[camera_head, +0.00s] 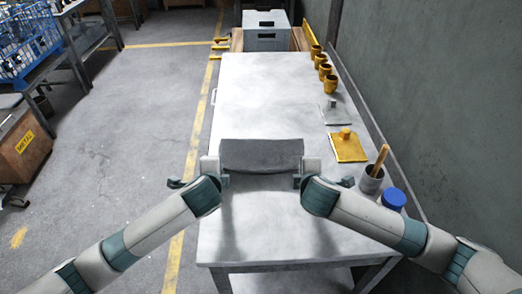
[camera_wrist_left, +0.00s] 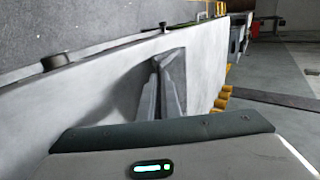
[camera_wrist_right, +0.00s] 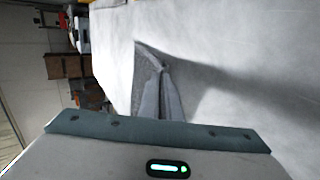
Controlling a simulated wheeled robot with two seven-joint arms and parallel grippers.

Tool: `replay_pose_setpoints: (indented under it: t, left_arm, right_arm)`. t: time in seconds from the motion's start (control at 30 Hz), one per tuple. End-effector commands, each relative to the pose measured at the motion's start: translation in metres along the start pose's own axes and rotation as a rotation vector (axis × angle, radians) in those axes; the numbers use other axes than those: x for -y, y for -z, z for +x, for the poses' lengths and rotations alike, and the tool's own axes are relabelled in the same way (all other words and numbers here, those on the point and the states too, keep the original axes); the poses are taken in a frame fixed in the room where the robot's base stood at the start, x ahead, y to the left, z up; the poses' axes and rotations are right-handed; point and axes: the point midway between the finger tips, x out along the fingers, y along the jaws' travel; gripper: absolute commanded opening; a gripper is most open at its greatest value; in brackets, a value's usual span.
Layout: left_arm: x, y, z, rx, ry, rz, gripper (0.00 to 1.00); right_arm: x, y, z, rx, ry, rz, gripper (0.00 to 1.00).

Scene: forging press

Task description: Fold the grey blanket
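The grey blanket (camera_head: 262,155) is a dark grey strip above the near half of the white table, between my two grippers. It looks raised, with shadows on the tabletop below. My left gripper (camera_head: 223,172) is at its left end and my right gripper (camera_head: 300,172) at its right end. In the left wrist view the fingers (camera_wrist_left: 160,68) are close together with blanket cloth (camera_wrist_left: 148,88) between and beside them. The right wrist view shows the same: fingers (camera_wrist_right: 160,72) pinched on the cloth (camera_wrist_right: 141,80). The blanket's underside is hidden in the head view.
The white table (camera_head: 262,95) is clear beyond the blanket. Along its right side stand several yellow cups (camera_head: 325,70), a yellow plate with a knob (camera_head: 348,148), a grey pot with a wooden handle (camera_head: 371,181) and a blue-lidded container (camera_head: 393,198). A grey crate (camera_head: 266,40) is behind.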

Motion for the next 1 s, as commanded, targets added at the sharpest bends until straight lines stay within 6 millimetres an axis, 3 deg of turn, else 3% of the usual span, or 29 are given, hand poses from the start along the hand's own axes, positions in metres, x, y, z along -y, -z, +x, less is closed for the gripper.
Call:
replay_pose_setpoints:
  t: [0.33,0.5,1.0]
  left_arm:
    - [-0.0019,0.0,0.0,0.0,0.008,0.0,0.0]
    - [-0.0019,0.0,0.0001,0.0,0.007,0.0,0.34]
    - [0.0014,0.0003,-0.0044,0.0,0.008,0.0,0.34]
  right_arm:
    - [0.0014,-0.0003,0.0001,0.001,-0.01,0.0,0.0]
    - [0.0014,-0.0003,0.0002,0.001,-0.009,0.0,0.34]
    - [-0.0018,-0.0003,-0.0044,0.001,-0.009,0.001,0.34]
